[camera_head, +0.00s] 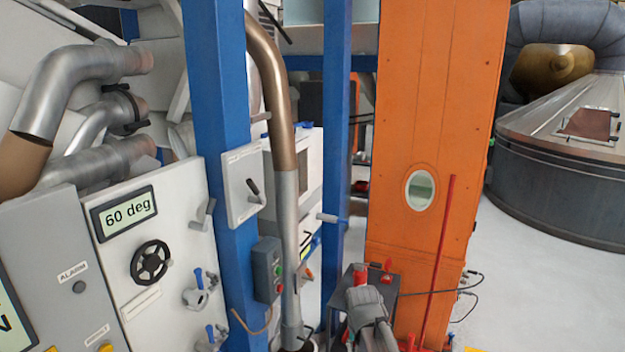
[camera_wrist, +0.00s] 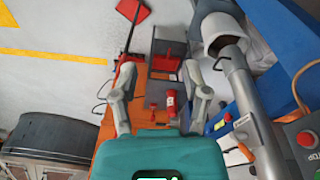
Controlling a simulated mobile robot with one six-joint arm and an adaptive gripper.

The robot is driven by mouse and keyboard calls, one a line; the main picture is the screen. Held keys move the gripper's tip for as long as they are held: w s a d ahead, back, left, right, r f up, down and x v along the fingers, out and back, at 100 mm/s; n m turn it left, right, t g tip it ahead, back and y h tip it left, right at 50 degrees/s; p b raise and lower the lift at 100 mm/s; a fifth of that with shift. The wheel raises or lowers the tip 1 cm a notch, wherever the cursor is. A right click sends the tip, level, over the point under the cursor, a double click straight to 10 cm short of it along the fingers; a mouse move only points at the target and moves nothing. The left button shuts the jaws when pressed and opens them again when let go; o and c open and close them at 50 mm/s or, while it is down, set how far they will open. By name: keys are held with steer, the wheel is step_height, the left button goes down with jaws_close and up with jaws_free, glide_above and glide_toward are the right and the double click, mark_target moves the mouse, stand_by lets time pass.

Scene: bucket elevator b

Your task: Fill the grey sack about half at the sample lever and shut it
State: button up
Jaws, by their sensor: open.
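My gripper (camera_wrist: 160,98) is open in the wrist view, its two grey fingers apart with nothing held between them. A small red cylinder (camera_wrist: 171,103) shows beyond the fingers, not gripped. In the head view my grey arm end shows at the bottom centre, near a dark stand with red parts. A small dark lever (camera_head: 253,187) sits on a white plate on the blue post. Another light handle (camera_head: 330,218) sticks out at the second blue post. I cannot tell which is the sample lever. I cannot make out the grey sack in either view.
A bronze and grey pipe (camera_head: 285,170) runs down between the blue posts. An orange casing (camera_head: 430,130) with an oval window stands at the right. A grey button box (camera_head: 268,270) and a panel with a black handwheel (camera_head: 150,262) are left. Clear floor (camera_head: 540,285) lies right.

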steer(key=s+d+f+n+g+b, duration=0.1)
steer(key=s+d+f+n+b, duration=0.1)
steer(key=s, duration=0.7)
step_height(320, 180, down, 2)
steer(key=shift+d+f+y+b, duration=0.15)
steer(key=shift+d+y+b, duration=0.25)
steer(key=shift+d, duration=0.7)
stand_by(1.2)
